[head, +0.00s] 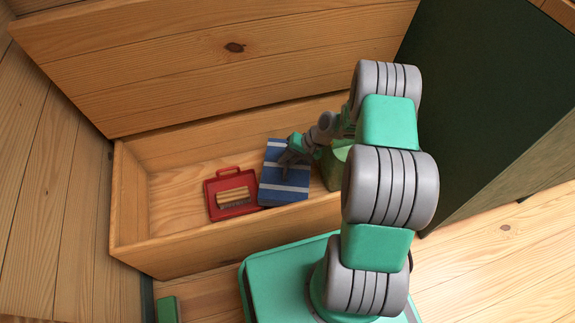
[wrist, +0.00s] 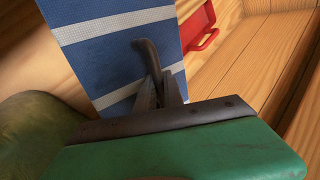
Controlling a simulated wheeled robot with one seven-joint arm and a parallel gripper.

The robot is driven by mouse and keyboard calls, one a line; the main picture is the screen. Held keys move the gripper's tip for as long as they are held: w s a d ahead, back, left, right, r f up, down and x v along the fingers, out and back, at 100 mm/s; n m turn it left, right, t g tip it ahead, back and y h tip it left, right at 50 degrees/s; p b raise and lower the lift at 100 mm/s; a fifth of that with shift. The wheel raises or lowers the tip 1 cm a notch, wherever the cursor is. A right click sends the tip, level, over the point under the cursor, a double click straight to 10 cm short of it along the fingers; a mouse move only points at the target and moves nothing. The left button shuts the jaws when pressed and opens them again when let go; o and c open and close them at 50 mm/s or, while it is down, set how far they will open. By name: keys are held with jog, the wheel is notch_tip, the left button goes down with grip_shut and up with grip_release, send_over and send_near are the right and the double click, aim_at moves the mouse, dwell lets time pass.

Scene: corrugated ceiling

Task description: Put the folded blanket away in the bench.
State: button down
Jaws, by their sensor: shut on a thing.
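The folded blanket (head: 270,188), blue with white stripes, is inside the open wooden bench (head: 185,251), between a red dustpan and a green object. My gripper (head: 287,161) reaches down into the bench and is shut on the blanket. In the wrist view the blanket (wrist: 115,60) fills the upper middle, with the dark fingers of my gripper (wrist: 153,75) closed against it. I cannot tell whether the blanket rests on the bench floor. The bench lid (head: 235,70) stands raised behind the box.
A red dustpan (head: 211,186) with a wooden brush (head: 232,196) lies left of the blanket. A green object (head: 333,172), partly hidden by my arm, is at its right. A dark green cabinet (head: 470,100) stands right of the bench. Bare floor shows at lower right.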

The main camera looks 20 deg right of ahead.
jog(key=shift+w+d+f+b, duration=0.15)
jog(key=shift+f+b, duration=0.3)
jog(key=shift+f, duration=0.45)
jog(key=shift+r, duration=0.25)
jog(key=shift+f, duration=0.3)
jog(key=c, duration=1.5)
grip_release()
jog(key=shift+o, duration=0.2)
jog(key=shift+r+p, duration=0.35)
jog(key=shift+r, duration=0.05)
jog(key=p+v, duration=0.5)
jog(key=v, duration=0.7)
jog(key=s+a+r+n+g+h, duration=0.1)
jog(key=s+a+r+n+h, duration=0.15)
jog(key=r, duration=0.45)
jog(key=s+a+r+n+h, duration=0.1)
jog(key=s+a+r, duration=0.15)
jog(key=r, duration=0.45)
jog(key=s+a+r+n+h, duration=0.1)
jog(key=s+a+r+h, duration=0.1)
jog(key=s+r, duration=0.6)
jog(key=s+h, duration=0.1)
jog(key=s, duration=0.3)
jog(key=shift+s+a+r, duration=0.15)
jog(key=shift+s+a, duration=0.05)
jog(key=shift+a, duration=0.2)
